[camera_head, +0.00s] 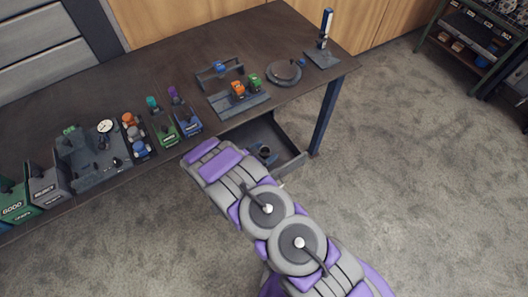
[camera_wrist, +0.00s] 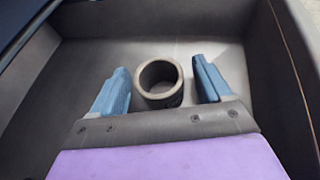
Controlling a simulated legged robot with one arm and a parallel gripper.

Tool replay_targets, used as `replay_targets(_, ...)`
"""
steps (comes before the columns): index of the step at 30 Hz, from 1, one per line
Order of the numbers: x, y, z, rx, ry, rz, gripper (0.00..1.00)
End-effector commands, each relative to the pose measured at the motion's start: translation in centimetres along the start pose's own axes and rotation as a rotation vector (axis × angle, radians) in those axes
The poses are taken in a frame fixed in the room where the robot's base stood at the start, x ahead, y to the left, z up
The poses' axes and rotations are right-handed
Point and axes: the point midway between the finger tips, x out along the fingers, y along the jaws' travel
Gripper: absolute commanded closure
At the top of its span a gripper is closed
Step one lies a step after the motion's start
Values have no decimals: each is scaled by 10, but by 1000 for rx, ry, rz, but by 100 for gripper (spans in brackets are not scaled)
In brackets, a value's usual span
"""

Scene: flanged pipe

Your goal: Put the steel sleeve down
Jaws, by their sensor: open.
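The steel sleeve (camera_wrist: 143,93) is a short dark grey ring in the wrist view. It stands upright, with its round opening facing up, on the floor of an open drawer (camera_wrist: 60,90). My gripper (camera_wrist: 160,82) is open, with one blue finger on each side of the sleeve and a visible gap to both. In the head view the drawer (camera_head: 292,163) hangs under the table, and the sleeve (camera_head: 265,150) shows small inside it, beside my gripper's blue finger. The lower front of the sleeve is partly hidden by my gripper's body.
The dark table (camera_head: 60,95) above carries a fixture with orange and green parts (camera_head: 240,90), a round plate (camera_head: 284,73), an upright blue-and-white post (camera_head: 325,28) and several bins at the left. A blue table leg (camera_head: 326,115) stands right of the drawer. Carpet at the right is clear.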

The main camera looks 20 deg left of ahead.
Motion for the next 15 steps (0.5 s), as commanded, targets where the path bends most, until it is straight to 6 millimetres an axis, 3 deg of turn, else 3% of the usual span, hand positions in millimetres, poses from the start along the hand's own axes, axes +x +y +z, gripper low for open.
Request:
replay_targets(8,-2,0,2,0,0,0,22)
replay_targets(15,-38,2,4,1,0,4,22)
